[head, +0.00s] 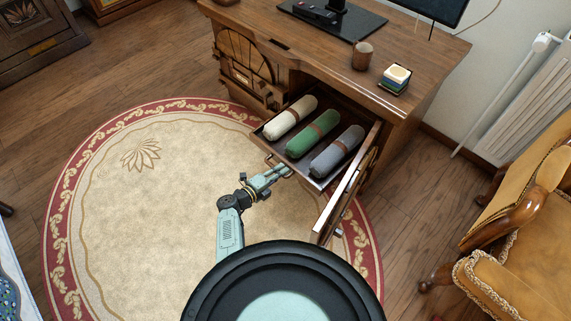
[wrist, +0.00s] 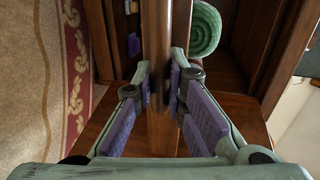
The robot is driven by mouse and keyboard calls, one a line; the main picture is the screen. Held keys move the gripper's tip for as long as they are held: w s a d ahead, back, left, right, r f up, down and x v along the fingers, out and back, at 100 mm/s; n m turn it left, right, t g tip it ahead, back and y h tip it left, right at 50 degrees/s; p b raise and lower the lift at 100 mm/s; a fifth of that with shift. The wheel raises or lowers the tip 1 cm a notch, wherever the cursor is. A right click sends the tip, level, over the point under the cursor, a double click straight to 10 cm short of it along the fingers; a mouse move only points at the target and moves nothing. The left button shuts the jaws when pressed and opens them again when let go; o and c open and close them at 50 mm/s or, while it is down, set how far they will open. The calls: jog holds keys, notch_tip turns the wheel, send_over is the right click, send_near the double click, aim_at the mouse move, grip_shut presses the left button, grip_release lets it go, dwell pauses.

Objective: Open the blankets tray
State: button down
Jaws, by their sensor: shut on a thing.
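My gripper (head: 284,170) is at the tray's front edge. In the wrist view, the fingers of my gripper (wrist: 163,85) are shut on the tray's wooden front (wrist: 158,40), one finger on each side. The end of the green roll (wrist: 205,28) shows just behind it. The fingertips are small in the head view.
A cabinet door (head: 347,190) stands swung open right of the tray. The desk top (head: 300,45) carries a cup (head: 362,56), a stack of coasters (head: 396,77) and a monitor. A tan armchair (head: 525,230) stands at right. The round rug (head: 130,200) is clear at left.

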jog(key=shift+s+a, duration=0.1)
jog(key=shift+s, duration=0.05)
jog(key=c, duration=1.9)
grip_release()
jog(key=shift+a, duration=0.1)
jog(key=v, duration=1.1)
jog(key=shift+s+a, duration=0.25)
jog(key=shift+s, duration=0.05)
jog(key=shift+r, duration=0.15)
